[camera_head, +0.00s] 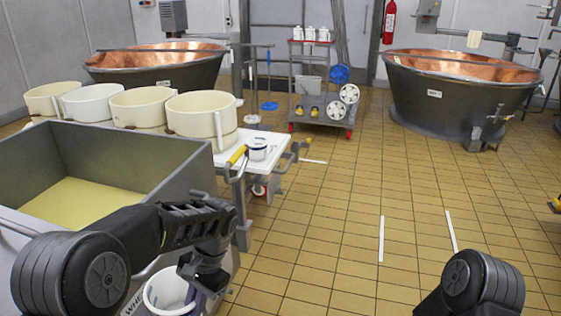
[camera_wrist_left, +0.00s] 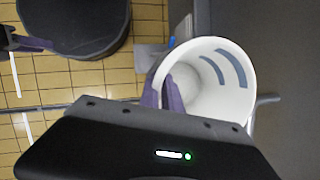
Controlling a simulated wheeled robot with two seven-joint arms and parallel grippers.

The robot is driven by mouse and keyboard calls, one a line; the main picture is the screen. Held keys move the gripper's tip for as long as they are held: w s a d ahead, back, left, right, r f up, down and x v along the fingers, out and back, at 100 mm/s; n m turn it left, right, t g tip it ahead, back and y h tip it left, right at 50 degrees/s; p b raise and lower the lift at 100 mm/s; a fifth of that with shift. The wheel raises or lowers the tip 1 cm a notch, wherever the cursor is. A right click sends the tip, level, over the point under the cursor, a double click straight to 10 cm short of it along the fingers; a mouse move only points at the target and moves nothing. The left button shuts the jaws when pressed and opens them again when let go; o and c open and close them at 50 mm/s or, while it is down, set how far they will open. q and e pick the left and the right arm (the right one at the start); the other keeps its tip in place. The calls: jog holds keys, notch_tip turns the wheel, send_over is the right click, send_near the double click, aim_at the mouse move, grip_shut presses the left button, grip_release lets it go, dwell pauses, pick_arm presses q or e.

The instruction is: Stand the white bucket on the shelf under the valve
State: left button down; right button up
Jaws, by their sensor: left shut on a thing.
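The white bucket (camera_head: 168,292) is at the bottom of the head view, beside the grey tub, partly cut off and partly covered by my left arm. My left gripper (camera_head: 197,288) is shut on its wall. In the left wrist view the open mouth of the bucket (camera_wrist_left: 205,85) faces the camera, and my purple fingers (camera_wrist_left: 168,96) clasp its left rim. I cannot make out the shelf for certain. Part of my right gripper (camera_wrist_left: 30,43) shows at the left wrist view's edge; its jaw opening is unclear.
The grey tub (camera_head: 150,180) with yellowish contents fills the left. Several cream buckets (camera_head: 202,118) stand behind it. A white table (camera_head: 280,140) holds a small white pot (camera_head: 258,148). Copper vats (camera_head: 455,90) and a trolley (camera_head: 320,100) stand behind.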

pick_arm(q)
jog(key=shift+r, duration=0.1)
dwell(0.6)
notch_tip(320, 180, down, 12)
jog(key=n+g+h, duration=0.1)
jog(key=n+h, duration=0.1)
jog(key=n, duration=0.3)
jog(key=shift+w+n, duration=0.4)
jog(key=shift+w, duration=0.05)
